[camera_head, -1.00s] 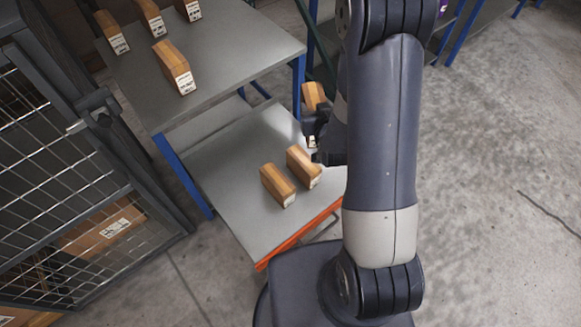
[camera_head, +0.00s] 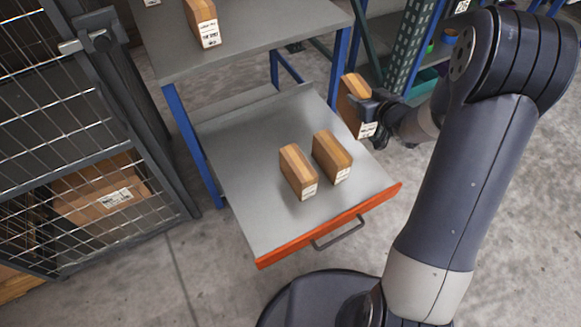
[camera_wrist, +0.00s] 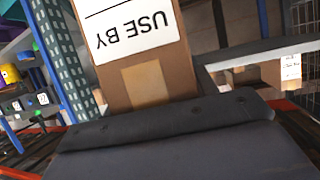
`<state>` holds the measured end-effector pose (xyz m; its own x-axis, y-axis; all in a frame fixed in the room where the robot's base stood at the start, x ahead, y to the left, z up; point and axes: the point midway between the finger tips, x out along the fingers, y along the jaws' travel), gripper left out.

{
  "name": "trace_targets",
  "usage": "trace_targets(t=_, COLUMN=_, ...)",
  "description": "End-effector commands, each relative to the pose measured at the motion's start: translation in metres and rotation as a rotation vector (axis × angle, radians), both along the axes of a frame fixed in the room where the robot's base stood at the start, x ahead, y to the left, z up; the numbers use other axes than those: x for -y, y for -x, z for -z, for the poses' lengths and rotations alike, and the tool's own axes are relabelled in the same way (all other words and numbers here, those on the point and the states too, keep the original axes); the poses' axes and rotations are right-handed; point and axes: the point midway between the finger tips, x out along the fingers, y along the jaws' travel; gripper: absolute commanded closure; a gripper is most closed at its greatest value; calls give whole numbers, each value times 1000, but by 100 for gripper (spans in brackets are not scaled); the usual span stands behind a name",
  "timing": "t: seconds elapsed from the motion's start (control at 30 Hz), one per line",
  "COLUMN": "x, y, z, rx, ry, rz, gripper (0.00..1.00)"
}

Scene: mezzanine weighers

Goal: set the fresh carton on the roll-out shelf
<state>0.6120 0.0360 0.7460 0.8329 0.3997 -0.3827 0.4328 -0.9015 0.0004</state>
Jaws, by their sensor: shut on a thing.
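My gripper (camera_head: 368,108) is shut on a brown carton (camera_head: 352,88) with a white label. It holds the carton at the right edge of the roll-out shelf, seemingly above it. In the wrist view the held carton (camera_wrist: 140,50) fills the upper middle, with "USE BY" on its label; the fingers hide its lower part. The roll-out shelf (camera_head: 243,202) is a grey board with an orange front edge, pulled out. Two similar cartons stand on it side by side, a left one (camera_head: 297,170) and a right one (camera_head: 332,156).
The upper grey shelf (camera_head: 265,28) holds more cartons, one near its front edge (camera_head: 203,22). A mesh cage (camera_head: 75,150) with a large box (camera_head: 100,195) stands at left. The roll-out shelf is bare around the two cartons. A handle (camera_head: 340,232) sticks out in front.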

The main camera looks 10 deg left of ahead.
Motion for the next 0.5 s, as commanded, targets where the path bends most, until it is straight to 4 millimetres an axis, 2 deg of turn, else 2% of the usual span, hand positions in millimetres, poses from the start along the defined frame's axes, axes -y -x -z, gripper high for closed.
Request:
trace_targets(t=0.03, x=2, y=-5, z=22, rx=6, ry=1, rz=-19, gripper=100)
trace_targets(t=0.1, x=4, y=-9, z=35, rx=5, ry=1, rz=-48, gripper=100)
trace_targets(t=0.3, x=13, y=-20, z=73, rx=4, ry=1, rz=-118, gripper=100)
trace_targets(t=0.5, x=23, y=-28, z=99, rx=4, ry=0, rz=-161, gripper=100)
